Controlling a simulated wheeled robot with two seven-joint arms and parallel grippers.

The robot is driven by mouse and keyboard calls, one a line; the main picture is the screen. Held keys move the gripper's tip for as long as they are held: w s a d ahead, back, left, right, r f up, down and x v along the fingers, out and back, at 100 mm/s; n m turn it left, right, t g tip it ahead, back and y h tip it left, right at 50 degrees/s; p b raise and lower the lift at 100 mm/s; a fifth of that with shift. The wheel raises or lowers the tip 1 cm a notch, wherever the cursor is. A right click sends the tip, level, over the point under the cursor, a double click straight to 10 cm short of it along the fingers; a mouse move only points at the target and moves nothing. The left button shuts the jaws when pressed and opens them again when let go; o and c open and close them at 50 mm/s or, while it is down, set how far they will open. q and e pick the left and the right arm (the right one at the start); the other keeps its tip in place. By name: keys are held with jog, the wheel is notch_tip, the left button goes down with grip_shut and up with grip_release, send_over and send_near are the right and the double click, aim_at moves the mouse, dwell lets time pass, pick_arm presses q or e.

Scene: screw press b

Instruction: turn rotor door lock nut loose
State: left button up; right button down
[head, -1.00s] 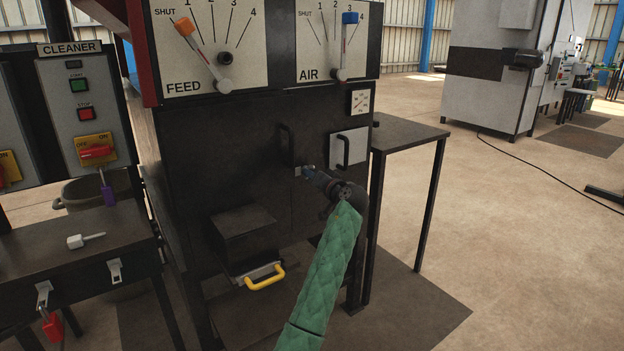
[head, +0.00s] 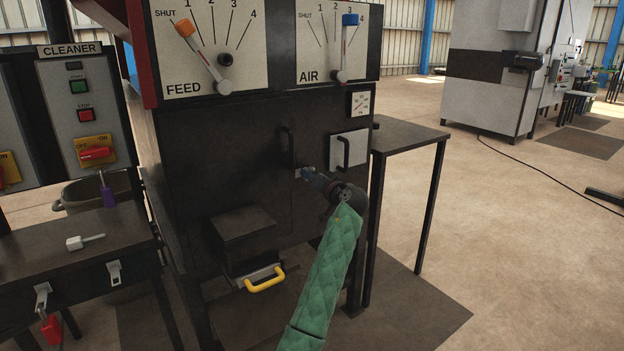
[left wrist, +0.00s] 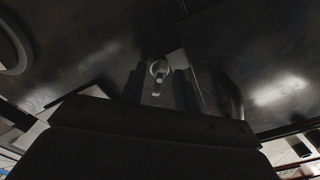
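The rotor door lock nut (left wrist: 158,68) is a small pale metal piece on the dark door face, in the upper middle of the left wrist view. In the head view it is mostly hidden by my left gripper (head: 305,173), at the door's seam below the black handle. The fingers of my left gripper (left wrist: 160,90) lie on either side of the nut in the left wrist view, with narrow gaps showing, so they look open around it. Contact cannot be made out. The dark rotor door (head: 232,160) looks closed. My right gripper is in neither view.
A black vertical handle (head: 287,144) stands out just above my gripper. A light panel with a black handle (head: 347,150) is to its right. A yellow handle (head: 265,280) sits lower down. A dark side table (head: 405,133) stands right of the machine.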

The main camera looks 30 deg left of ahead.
pick_arm(q)
jog(key=shift+d, duration=0.15)
